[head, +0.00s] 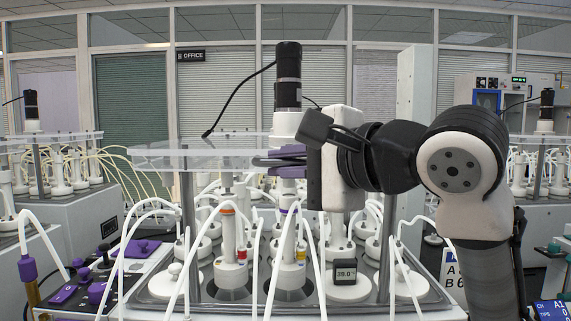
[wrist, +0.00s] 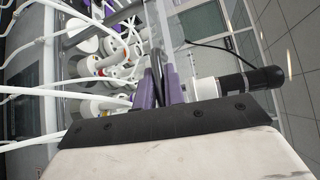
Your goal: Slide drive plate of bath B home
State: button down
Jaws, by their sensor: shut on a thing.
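The drive plate (head: 185,152) is a clear, level sheet above the bath, carried near the tops of metal posts. In the wrist view the plate (wrist: 164,22) shows edge-on ahead of the fingers. My gripper (head: 284,160) comes in from the right at plate height. Its purple fingers are shut on a dark part at the plate's near edge, and in the wrist view that dark part lies between the fingers (wrist: 158,82). A black motor (head: 288,78) on a white base stands upright just behind the fingers. The plate's right part is hidden by my gripper and arm.
White reactor vessels with tubes (head: 231,255) crowd the bath below the plate. A display reading about 39.0 (head: 345,272) stands at the front. A black cable (head: 235,98) runs left from the motor. Purple-knobbed equipment (head: 97,291) is at left. Similar benches flank both sides.

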jog(key=shift+s+f, duration=0.15)
jog(key=c, duration=1.8)
grip_release()
jog(key=o, duration=0.3)
jog(key=shift+s, duration=0.2)
jog(key=shift+w, duration=0.15)
jog(key=b+v, duration=0.2)
jog(key=v, duration=1.2)
jog(key=shift+a, duration=0.1)
